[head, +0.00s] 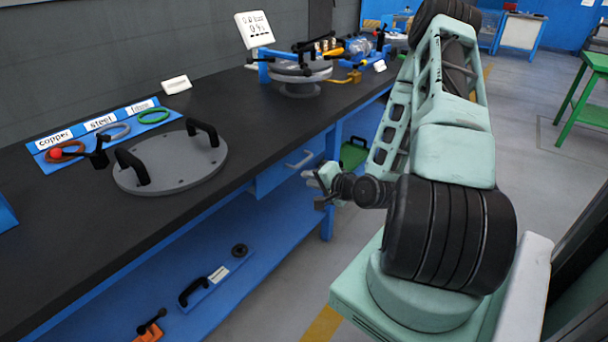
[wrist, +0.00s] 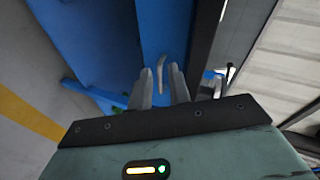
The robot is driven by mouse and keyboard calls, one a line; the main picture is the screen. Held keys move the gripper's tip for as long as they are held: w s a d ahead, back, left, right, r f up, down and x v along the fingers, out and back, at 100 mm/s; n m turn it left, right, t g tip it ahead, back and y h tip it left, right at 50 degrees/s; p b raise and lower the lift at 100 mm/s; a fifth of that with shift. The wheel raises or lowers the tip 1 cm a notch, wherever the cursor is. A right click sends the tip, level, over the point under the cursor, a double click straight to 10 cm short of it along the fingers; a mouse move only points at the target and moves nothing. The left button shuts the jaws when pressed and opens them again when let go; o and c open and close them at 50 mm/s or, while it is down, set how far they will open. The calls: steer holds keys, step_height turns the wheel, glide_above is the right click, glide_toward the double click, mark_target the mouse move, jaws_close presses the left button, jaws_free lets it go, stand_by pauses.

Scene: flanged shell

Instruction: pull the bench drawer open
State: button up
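The bench drawer (head: 272,179) is a blue front under the dark bench top, and it looks flush with the bench. Its grey bar handle (head: 300,160) shows in the head view. My gripper (head: 317,179) is just in front of and to the right of the handle there, with a small gap seen between them. In the wrist view, my gripper's two grey fingers (wrist: 161,82) are apart and empty. The handle (wrist: 161,74) appears between the fingertips, upright in that picture, against the blue drawer front (wrist: 165,30). I cannot tell exactly how far the tips are from it.
The bench top (head: 240,113) carries a grey round lid (head: 172,163) with two black handles, a blue ring tray (head: 100,130) and a flanged vessel (head: 300,82). A blue lower shelf (head: 250,235) holds loose tools. A green bin (head: 354,153) stands beyond the drawer. Floor is open right of the bench.

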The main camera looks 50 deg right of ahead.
mark_target(304, 162)
steer(key=s+d+f+m+t+h+b, duration=0.1)
steer(key=s+d+f+m+h+b, duration=0.1)
steer(key=s+d+m+h, duration=0.25)
steer(key=shift+y, duration=0.45)
steer(key=b+x, duration=0.1)
steer(key=x, duration=0.5)
steer(key=b+x, duration=0.2)
steer(key=x, duration=0.3)
steer(key=r+b+x, duration=0.1)
steer(key=b+x, duration=0.1)
steer(key=x, duration=0.4)
steer(key=shift+w+d+f, duration=0.1)
steer(key=shift+w+d, duration=0.15)
steer(key=shift+w, duration=0.05)
jaws_close()
